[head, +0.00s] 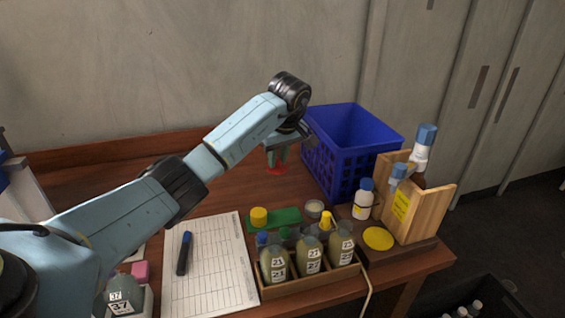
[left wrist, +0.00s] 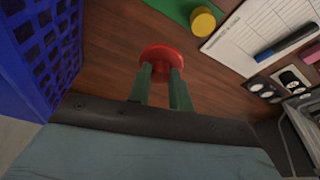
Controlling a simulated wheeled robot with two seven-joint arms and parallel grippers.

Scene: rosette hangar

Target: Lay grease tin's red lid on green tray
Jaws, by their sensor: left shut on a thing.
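My left gripper (head: 277,158) is shut on the red lid (head: 275,170) and points down beside the blue crate. In the left wrist view the red lid (left wrist: 162,58) sits between the green fingertips (left wrist: 160,80), over the brown table; I cannot tell its exact height. The green tray (head: 287,216) lies nearer the front of the table, with a yellow cap (head: 259,216) on its left part. The tray's edge (left wrist: 178,12) also shows in the left wrist view. A small round grey tin (head: 314,208), perhaps the grease tin, stands just right of the tray. My right gripper is out of view.
The blue crate (head: 337,165) stands right of the gripper. A wooden box with several bottles (head: 310,283) sits in front of the tray. A wooden rack (head: 425,213) is at right. A sheet with a marker (head: 184,253) lies left. Bare table lies between gripper and tray.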

